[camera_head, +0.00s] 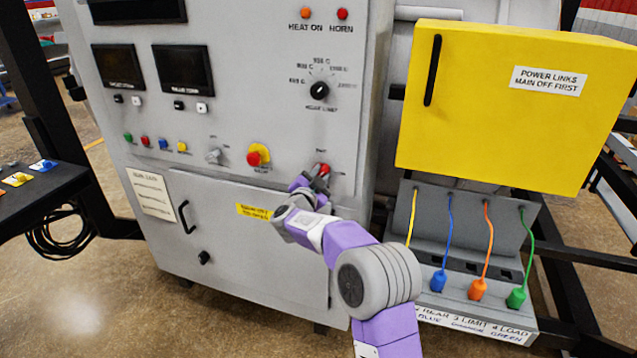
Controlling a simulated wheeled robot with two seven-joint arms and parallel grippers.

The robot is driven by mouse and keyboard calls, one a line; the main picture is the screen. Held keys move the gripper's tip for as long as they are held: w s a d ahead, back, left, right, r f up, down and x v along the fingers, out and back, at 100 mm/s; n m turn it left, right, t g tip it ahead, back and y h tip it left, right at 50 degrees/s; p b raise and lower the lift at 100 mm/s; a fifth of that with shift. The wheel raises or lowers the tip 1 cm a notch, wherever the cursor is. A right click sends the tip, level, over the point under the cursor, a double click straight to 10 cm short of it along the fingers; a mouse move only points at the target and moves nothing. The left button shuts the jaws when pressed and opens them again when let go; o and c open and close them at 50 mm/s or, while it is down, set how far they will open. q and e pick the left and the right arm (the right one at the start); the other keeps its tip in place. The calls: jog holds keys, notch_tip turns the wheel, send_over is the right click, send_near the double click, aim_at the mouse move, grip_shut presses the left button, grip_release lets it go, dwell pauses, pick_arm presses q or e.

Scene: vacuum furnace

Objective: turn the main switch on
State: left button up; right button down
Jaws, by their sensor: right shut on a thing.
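The grey furnace control cabinet (290,110) fills the middle of the view. A red switch knob (322,168) sits at the lower right of its front, under a small label that is too small to read. My right gripper (320,178) is at this red knob and shut on it, and its fingers hide part of it. A red knob on a yellow plate (257,155) is to its left, and a grey rotary knob (214,156) is further left. The knob's exact angle cannot be told. My left gripper is not in view.
A yellow box (500,100) labelled "POWER LINKS MAIN OFF FIRST" is at the right. Below it, yellow, blue, orange and green cables (487,240) run to a grey panel. A dark table (40,185) stands at the left. A cabinet door handle (186,216) sticks out lower left.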

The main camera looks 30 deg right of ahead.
jog(key=m+b, duration=0.1)
jog(key=m, duration=0.1)
jog(key=m+b, duration=0.3)
jog(key=shift+s+d+f+m, duration=0.1)
jog(key=shift+f+m, duration=0.2)
jog(key=shift+m+b, duration=1.7)
jog(key=shift+m, duration=0.6)
jog(key=c, duration=1)
grip_release()
jog(key=v, duration=0.7)
jog(key=shift+s+a, duration=0.2)
jog(key=shift+s, duration=0.05)
